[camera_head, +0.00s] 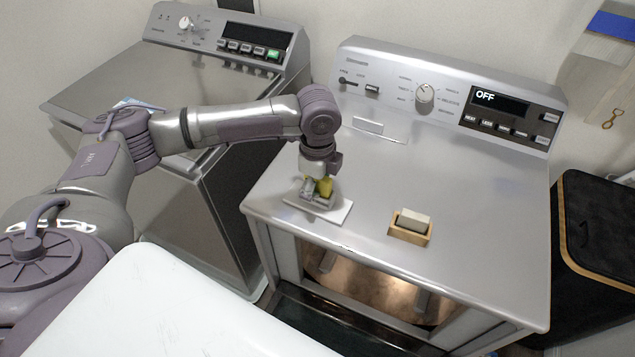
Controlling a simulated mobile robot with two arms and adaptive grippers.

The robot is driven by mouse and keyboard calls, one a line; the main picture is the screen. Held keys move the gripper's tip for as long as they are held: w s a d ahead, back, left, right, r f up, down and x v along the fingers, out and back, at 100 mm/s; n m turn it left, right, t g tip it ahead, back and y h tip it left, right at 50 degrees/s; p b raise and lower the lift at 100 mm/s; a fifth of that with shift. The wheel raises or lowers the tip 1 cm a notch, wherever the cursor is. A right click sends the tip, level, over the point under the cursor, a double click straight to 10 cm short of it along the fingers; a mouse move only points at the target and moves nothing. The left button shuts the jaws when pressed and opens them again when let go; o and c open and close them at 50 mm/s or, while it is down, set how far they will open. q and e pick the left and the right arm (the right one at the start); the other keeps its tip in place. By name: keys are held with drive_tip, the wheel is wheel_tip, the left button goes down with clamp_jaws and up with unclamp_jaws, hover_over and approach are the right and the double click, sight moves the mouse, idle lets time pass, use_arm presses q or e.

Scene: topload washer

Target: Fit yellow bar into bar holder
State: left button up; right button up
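The yellow bar (325,186) shows between the fingers of my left gripper (317,193), low over a flat white tray (338,213) on the washer top. The fingers hide part of the bar. I cannot tell whether they are closed on it or whether it touches the tray. A small wooden holder (408,238) sits to the right of the tray, near the front edge. A pale bar (413,220) stands in it. My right gripper is not in view.
The washer's top (450,190) is clear behind and right of the holder. Its control panel (450,95) rises at the back and reads OFF. A second machine (160,80) stands at the left. A black bin (600,235) stands at the right.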

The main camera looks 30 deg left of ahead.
use_arm(q)
drive_tip(key=shift+s+r, duration=0.1)
drive_tip(key=shift+s, duration=0.1)
drive_tip(key=shift+w+r, duration=0.15)
drive_tip(key=shift+r, duration=0.3)
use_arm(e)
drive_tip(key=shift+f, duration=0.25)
use_arm(q)
wheel_tip(320, 180, up, 13)
drive_tip(key=shift+f+b, duration=0.2)
drive_tip(key=shift+b, duration=0.95)
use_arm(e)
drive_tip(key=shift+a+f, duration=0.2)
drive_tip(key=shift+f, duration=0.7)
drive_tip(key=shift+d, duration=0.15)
